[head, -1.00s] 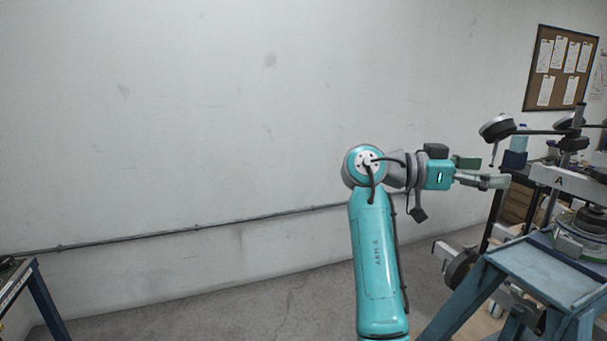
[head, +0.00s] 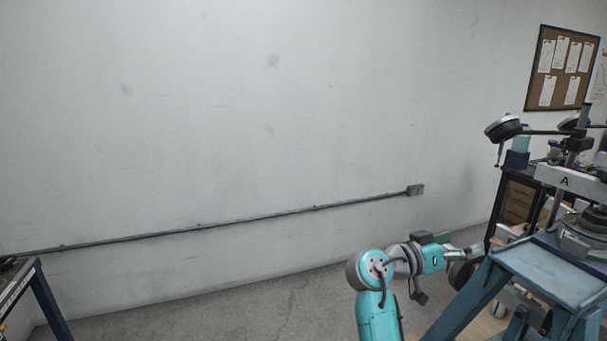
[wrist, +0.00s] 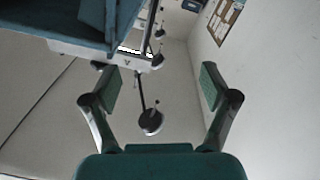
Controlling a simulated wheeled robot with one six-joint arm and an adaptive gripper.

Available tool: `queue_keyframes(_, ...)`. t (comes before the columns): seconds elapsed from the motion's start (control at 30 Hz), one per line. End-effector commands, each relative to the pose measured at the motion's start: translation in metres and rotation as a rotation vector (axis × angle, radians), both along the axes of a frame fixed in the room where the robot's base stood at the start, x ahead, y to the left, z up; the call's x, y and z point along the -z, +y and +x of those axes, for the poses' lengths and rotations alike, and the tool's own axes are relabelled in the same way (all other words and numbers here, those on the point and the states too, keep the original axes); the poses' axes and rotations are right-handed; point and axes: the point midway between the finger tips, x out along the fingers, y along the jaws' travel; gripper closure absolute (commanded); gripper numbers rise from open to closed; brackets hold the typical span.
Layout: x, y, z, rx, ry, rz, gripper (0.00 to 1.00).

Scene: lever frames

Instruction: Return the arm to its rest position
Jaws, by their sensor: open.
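My arm (head: 377,312) is teal and shows low at the right of centre in the head view, bent at a round joint. My gripper (head: 467,250) points right, beside the upper left side of the blue stand. In the wrist view my gripper (wrist: 162,92) has its two green-padded fingers wide apart with nothing between them. The lever frame marked A (head: 565,181) stands on the blue stand (head: 535,262). Its lever with a dark round end (head: 503,128) reaches left, above my gripper. In the wrist view that round end (wrist: 150,122) shows beyond the fingers.
A dark shelf unit (head: 516,203) stands behind the lever frame. A blue-legged table (head: 45,298) is at the far left. A conduit (head: 250,217) runs along the wall to a box. The floor (head: 230,310) between table and arm is clear.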

Motion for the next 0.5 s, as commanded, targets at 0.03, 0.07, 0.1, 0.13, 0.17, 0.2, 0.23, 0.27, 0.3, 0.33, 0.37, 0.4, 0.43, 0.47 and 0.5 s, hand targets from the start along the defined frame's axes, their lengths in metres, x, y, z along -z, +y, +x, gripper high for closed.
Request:
queue_keyframes(0.03,0.023,0.000,-0.002,-0.036,0.031,-0.004,0.15)
queue_keyframes(0.07,0.034,0.001,-0.002,-0.058,0.049,-0.006,0.15)
queue_keyframes(0.1,0.049,0.002,-0.003,-0.090,0.070,-0.008,0.15)
queue_keyframes(0.13,0.060,0.002,-0.004,-0.113,0.085,-0.010,0.15)
queue_keyframes(0.17,0.071,0.003,-0.005,-0.135,0.099,-0.010,0.15)
queue_keyframes(0.2,0.086,0.004,-0.007,-0.165,0.119,-0.012,0.15)
queue_keyframes(0.23,0.097,0.005,-0.009,-0.188,0.135,-0.012,0.15)
queue_keyframes(0.27,0.109,0.007,-0.012,-0.212,0.150,-0.012,0.15)
queue_keyframes(0.3,0.124,0.009,-0.015,-0.243,0.168,-0.013,0.15)
queue_keyframes(0.33,0.136,0.010,-0.018,-0.268,0.183,-0.010,0.15)
queue_keyframes(0.37,0.147,0.012,-0.022,-0.292,0.197,-0.010,0.15)
queue_keyframes(0.4,0.163,0.014,-0.027,-0.327,0.216,-0.010,0.15)
queue_keyframes(0.43,0.175,0.016,-0.031,-0.352,0.230,-0.007,0.15)
queue_keyframes(0.47,0.186,0.019,-0.036,-0.377,0.242,-0.005,0.15)
queue_keyframes(0.5,0.201,0.022,-0.042,-0.411,0.259,-0.003,0.15)
